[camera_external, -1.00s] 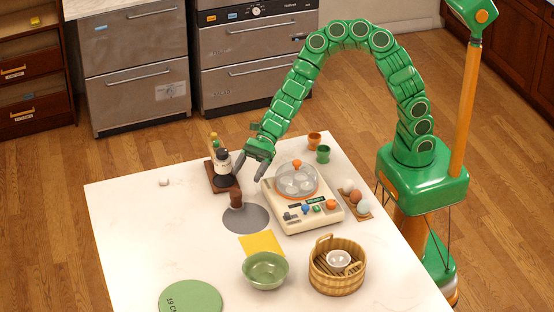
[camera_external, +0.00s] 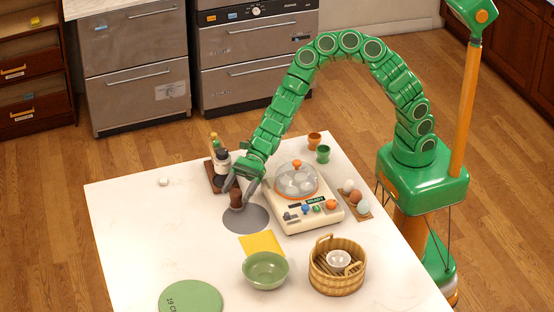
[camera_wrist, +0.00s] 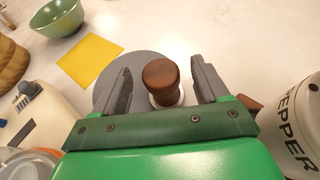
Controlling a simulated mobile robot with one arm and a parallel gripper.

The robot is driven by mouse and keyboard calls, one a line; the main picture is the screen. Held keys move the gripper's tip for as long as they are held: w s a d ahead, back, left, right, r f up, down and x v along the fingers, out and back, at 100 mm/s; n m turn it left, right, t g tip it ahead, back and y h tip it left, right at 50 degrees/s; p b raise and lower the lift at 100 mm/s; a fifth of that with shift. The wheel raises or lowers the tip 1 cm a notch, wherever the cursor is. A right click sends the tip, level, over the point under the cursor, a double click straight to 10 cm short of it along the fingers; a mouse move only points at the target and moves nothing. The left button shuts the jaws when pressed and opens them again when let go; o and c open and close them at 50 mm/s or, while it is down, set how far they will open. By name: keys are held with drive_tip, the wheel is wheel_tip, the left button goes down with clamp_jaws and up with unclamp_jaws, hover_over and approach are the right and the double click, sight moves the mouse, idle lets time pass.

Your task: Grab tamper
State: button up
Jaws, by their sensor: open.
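The tamper (camera_external: 236,199), with a dark brown wooden knob, stands upright on a round grey mat (camera_external: 246,222). In the wrist view the tamper's round knob (camera_wrist: 160,75) shows between my two grey fingers, with a paler part below it. My gripper (camera_external: 243,190) is low over the table at the tamper; in the wrist view my gripper (camera_wrist: 163,80) is open, one finger on each side of the knob. Gaps show between both fingers and the knob. The tamper's base is mostly hidden.
A pepper container (camera_wrist: 297,120) stands close on the right in the wrist view. The cream egg cooker (camera_external: 305,212) is right of the mat. A yellow cloth (camera_external: 262,244), green bowl (camera_external: 265,271) and basket (camera_external: 337,280) are nearer. The table's left side is mostly clear.

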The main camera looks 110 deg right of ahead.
clamp_jaws()
idle(0.4)
drive_tip(key=shift+r, duration=0.15)
